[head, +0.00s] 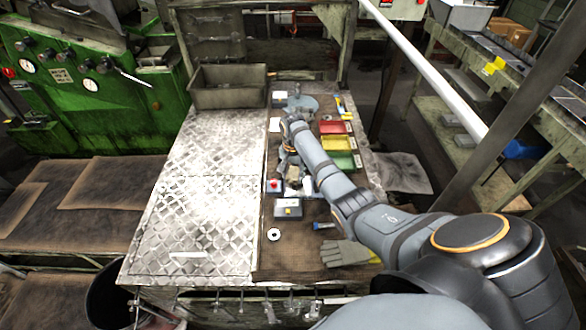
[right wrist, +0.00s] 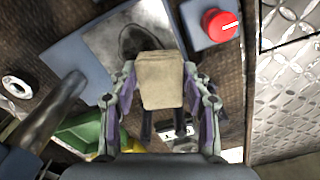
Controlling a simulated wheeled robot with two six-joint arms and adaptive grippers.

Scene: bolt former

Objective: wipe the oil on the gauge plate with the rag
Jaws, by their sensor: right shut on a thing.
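My right gripper (right wrist: 160,88) is shut on the rag (right wrist: 162,80), a beige folded pad held between its two fingers. In the right wrist view the gauge plate (right wrist: 101,40), a grey metal plate on a blue-grey base, lies beyond the rag. A dark oil patch (right wrist: 134,40) shows on the plate, its lower edge partly covered by the rag. I cannot tell whether the rag touches the plate. In the head view my right gripper (head: 291,175) is over the bench mat, and the arm hides much of that spot. My left gripper is not in view.
A box with a red button (right wrist: 219,25) stands close beside the plate. Red, yellow and green bins (head: 336,143) line the right of the bench. A glove (head: 347,253) and a metal ring (head: 273,235) lie at the front. The diamond-plate top (head: 205,210) is mostly clear.

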